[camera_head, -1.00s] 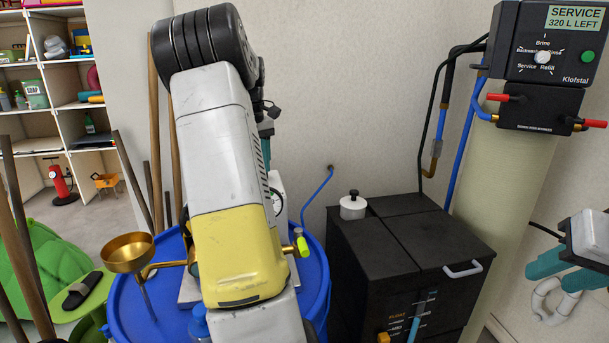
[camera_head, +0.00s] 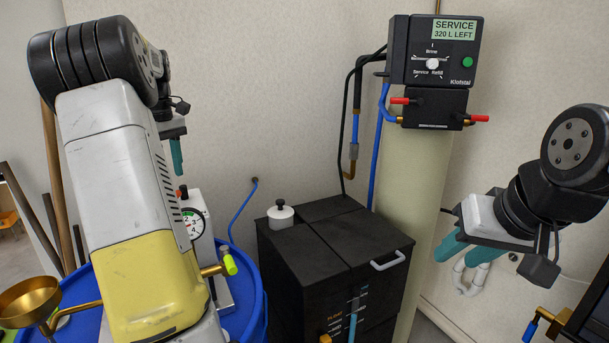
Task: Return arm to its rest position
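My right gripper (camera_head: 468,248) is at the right, in front of the wall and just right of the tall cream cylinder (camera_head: 412,190). Its two teal fingers point down-left, with a gap between them and nothing held. My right arm bends in from the right edge. My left arm stands large at the left, with its white and yellow link in front of the blue drum (camera_head: 252,305). My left gripper (camera_head: 176,152) is mostly hidden behind that arm; only a dark mount and a bit of teal finger show.
A control box (camera_head: 437,55) reading "SERVICE 320 L LEFT" tops the cylinder. A gauge (camera_head: 195,222) and a brass funnel (camera_head: 28,300) are at the left. White pipes (camera_head: 462,280) lie behind the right gripper.

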